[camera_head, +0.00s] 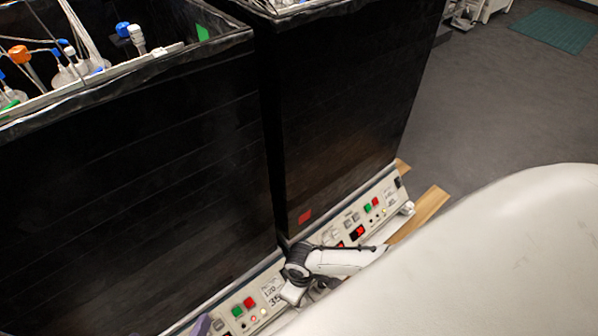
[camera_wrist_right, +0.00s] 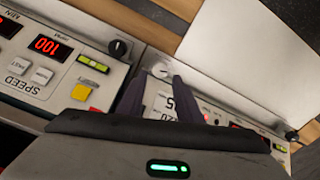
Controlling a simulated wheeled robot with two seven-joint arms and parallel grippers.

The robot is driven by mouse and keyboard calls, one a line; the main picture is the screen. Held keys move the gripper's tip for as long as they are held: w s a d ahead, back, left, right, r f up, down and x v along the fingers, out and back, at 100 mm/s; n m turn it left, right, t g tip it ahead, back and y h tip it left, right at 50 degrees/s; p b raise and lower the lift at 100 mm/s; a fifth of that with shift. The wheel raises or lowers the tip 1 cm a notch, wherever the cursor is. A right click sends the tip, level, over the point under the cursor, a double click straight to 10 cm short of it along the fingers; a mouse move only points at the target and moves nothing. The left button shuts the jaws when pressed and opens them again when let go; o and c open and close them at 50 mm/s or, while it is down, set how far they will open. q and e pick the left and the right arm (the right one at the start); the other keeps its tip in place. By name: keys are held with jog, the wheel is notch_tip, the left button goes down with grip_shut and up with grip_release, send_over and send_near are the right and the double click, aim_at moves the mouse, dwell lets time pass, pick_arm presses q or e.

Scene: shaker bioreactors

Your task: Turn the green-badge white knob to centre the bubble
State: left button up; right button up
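A white knob (camera_wrist_right: 162,70) sits at the panel edge in the right wrist view. My right gripper (camera_wrist_right: 160,76) is open, with its two dark purple fingers either side of the knob in the picture; contact cannot be told. A yellow-green bubble level (camera_wrist_right: 93,63) lies on the panel to the left; its bubble is too small to place. In the head view a green badge (camera_head: 202,33) is on the left black box, and my right gripper's fingers are hidden. A purple piece (camera_head: 202,325) at the bottom edge may be my left gripper; its opening cannot be seen.
Two tall black boxes (camera_head: 140,180) (camera_head: 340,110) stand close together above control panels. The right one carries a red badge (camera_head: 305,216). A black knob (camera_wrist_right: 118,48) and a red display (camera_wrist_right: 48,46) are near my right gripper.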

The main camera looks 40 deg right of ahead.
notch_tip(320, 180, down, 5)
jog(key=shift+r+b, duration=0.1)
jog(key=shift+b, duration=1.1)
pick_arm(q)
jog(key=shift+w+d+r+t+h, duration=0.15)
jog(key=shift+d+r+t+h, duration=0.15)
jog(key=shift+d+r+h, duration=0.35)
jog(key=shift+w+d+r+t+h, duration=0.1)
jog(key=shift+d+r+t+h, duration=0.2)
jog(key=shift+r, duration=0.6)
pick_arm(e)
jog(key=shift+f, duration=0.35)
jog(key=c, duration=0.8)
jog(key=shift+o, duration=0.2)
jog(key=shift+r+m+p, duration=0.1)
jog(key=shift+m+p, duration=0.3)
jog(key=shift+m, duration=0.6)
pick_arm(q)
jog(key=shift+s+a+f+g+y+p, duration=0.1)
jog(key=shift+a+f+g+y+p, duration=0.1)
jog(key=shift+a+f+y+p, duration=0.25)
jog(key=shift+a+f+g+y+p, duration=0.15)
jog(key=shift+f+g+y+p, duration=0.1)
jog(key=shift+f, duration=0.35)
pick_arm(e)
jog(key=shift+m, duration=2)
pick_arm(q)
jog(key=shift+f, duration=0.2)
